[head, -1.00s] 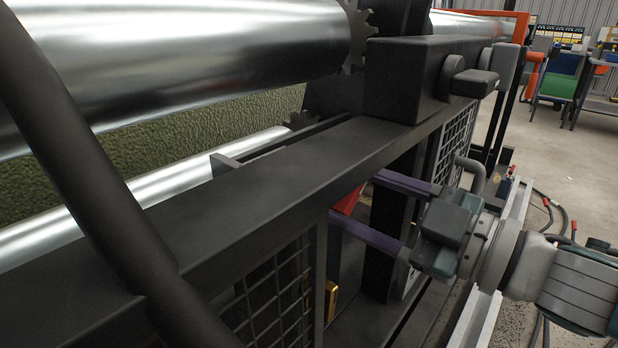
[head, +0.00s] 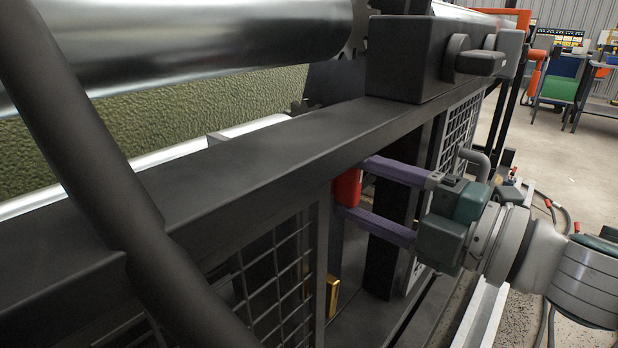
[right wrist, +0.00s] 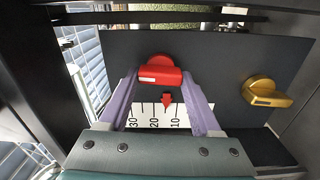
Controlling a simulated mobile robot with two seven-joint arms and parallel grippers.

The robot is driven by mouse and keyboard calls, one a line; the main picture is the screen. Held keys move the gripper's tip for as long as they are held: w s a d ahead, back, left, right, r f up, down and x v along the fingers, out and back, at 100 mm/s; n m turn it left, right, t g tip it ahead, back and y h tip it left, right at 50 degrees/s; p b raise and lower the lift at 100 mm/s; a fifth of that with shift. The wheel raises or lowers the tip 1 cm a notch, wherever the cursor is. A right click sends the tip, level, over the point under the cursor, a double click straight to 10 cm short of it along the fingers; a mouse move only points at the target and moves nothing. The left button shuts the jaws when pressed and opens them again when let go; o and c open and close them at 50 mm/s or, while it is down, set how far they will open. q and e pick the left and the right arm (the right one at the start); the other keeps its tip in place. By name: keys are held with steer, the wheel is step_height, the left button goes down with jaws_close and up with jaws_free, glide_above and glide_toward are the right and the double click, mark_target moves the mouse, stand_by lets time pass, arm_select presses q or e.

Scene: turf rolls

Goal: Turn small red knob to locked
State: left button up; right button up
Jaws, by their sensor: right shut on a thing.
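The red knob (head: 347,188) sits on the machine's side, partly hidden by the frame beam in the head view. In the right wrist view the red knob (right wrist: 160,71) is on a dark panel and has a pale mark on its front. My right gripper (head: 352,187), with purple fingers, is shut on it. In the wrist view the right gripper's (right wrist: 160,76) fingers flank the knob. Below it a small red pointer (right wrist: 167,101) stands over a white scale (right wrist: 153,115) marked 10, 20, 30. My left gripper is not in view.
A yellow knob (right wrist: 266,92) is to the right on the same panel. The dark frame beam (head: 250,180) runs above my right gripper, with a wire mesh guard (head: 275,285) at left. A metal roller (head: 200,40) lies beyond. Open floor (head: 555,170) is at right.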

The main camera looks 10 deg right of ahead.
steer(key=shift+n, duration=0.5)
steer(key=o, duration=1.4)
steer(key=v, duration=1)
